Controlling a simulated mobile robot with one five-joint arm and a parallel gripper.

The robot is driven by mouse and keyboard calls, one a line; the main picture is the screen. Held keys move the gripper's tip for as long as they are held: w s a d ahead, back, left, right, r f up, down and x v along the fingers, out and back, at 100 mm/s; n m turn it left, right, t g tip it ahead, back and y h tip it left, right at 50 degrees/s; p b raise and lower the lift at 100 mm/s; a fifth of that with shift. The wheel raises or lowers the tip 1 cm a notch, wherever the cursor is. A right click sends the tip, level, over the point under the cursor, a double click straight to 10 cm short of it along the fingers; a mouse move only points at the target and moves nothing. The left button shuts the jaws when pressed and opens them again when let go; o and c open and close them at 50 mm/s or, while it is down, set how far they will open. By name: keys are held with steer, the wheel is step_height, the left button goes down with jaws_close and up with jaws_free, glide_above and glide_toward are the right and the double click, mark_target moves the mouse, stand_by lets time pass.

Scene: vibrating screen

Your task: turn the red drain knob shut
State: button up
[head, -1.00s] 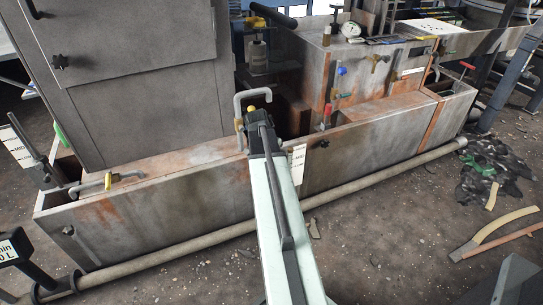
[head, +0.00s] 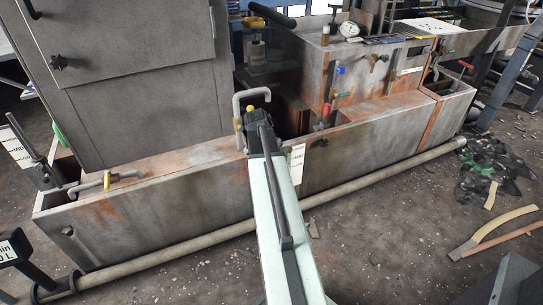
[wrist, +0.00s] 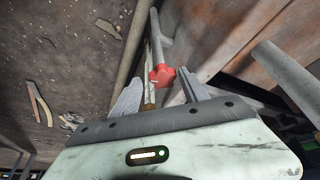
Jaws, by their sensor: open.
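In the wrist view, the red drain knob (wrist: 162,77) sits at the end of a grey pipe (wrist: 154,35). It lies between the tips of my gripper (wrist: 157,82), closer to the right finger. The fingers are spread apart on either side of the knob. I cannot tell whether the right finger touches it. In the head view, my arm (head: 279,220) reaches to the near wall of the long tank, beside a bent grey pipe (head: 238,104). My fingers and the drain knob are hidden there.
A long rusty steel tank (head: 190,195) runs across the head view, with a pipe (head: 215,236) along its foot. A grey cabinet (head: 130,90) stands behind it. A small red part (head: 326,109) is at the tank's right.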

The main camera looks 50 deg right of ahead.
steer(key=shift+w+r, duration=0.15)
steer(key=shift+w, duration=0.05)
steer(key=shift+a+r+p, duration=0.15)
steer(key=shift+r+p, duration=0.15)
steer(key=shift+p, duration=0.2)
steer(key=p+v, duration=0.6)
steer(key=v, duration=0.1)
steer(key=shift+s, duration=0.25)
steer(key=shift+a, duration=0.1)
